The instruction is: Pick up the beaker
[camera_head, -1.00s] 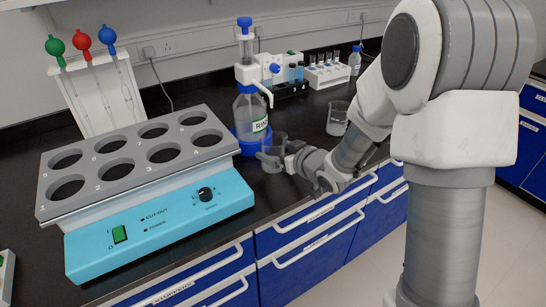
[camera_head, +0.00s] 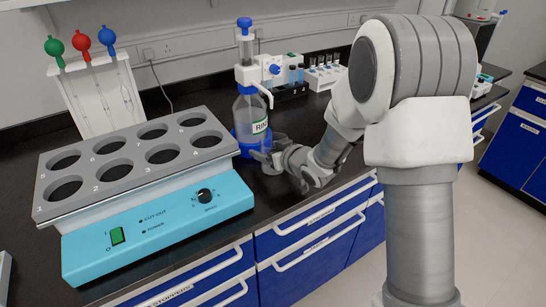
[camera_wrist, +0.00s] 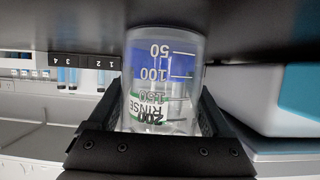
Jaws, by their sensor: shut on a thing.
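The beaker (camera_wrist: 163,75) is clear glass with white volume marks and appears upside down in the wrist view. It sits between the two black fingers of my gripper (camera_wrist: 162,108), which is shut on it. In the head view my gripper (camera_head: 268,157) is low over the bench, just right of the rinse bottle. The beaker is hard to make out there behind my gripper. I cannot tell whether its base touches the bench.
The rinse bottle (camera_head: 250,112) with a dispenser stands right beside my gripper. A blue and grey heating unit (camera_head: 158,222) with several round wells fills the left. A vial rack (camera_head: 323,75) stands farther back.

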